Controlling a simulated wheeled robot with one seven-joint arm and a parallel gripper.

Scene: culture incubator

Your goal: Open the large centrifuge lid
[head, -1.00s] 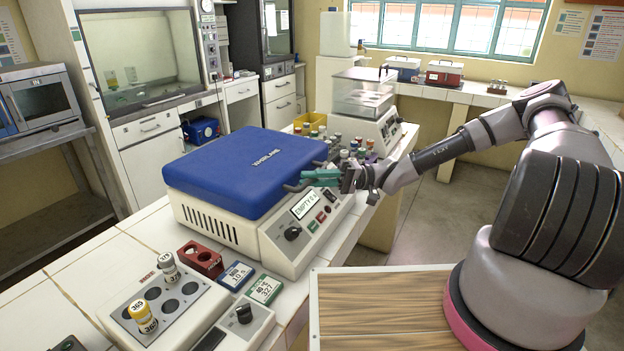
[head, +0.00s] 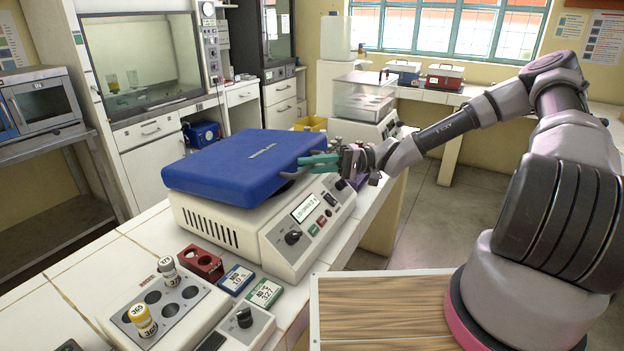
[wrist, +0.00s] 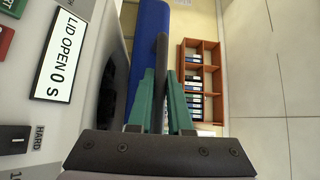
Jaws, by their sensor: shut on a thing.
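The large centrifuge (head: 230,235) stands on the white tiled bench, with a cream body and a blue lid (head: 235,165). The lid is slightly raised at its front right, and a gap shows between it and the body. A dark lid handle (head: 290,175) sticks out at that edge. My gripper (head: 318,162) has green fingers shut on the handle; in the wrist view the handle (wrist: 162,70) runs between the two fingers. The lid's blue edge (wrist: 148,50) and a display (wrist: 60,55) reading "LID OPEN 0 S" also show in the wrist view.
A heating block (head: 160,310) with two vials, a red rack (head: 200,262) and two small timers (head: 250,285) stand in front of the centrifuge. A machine with a clear cover (head: 362,100) stands behind it. Open floor (head: 425,220) lies to the right.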

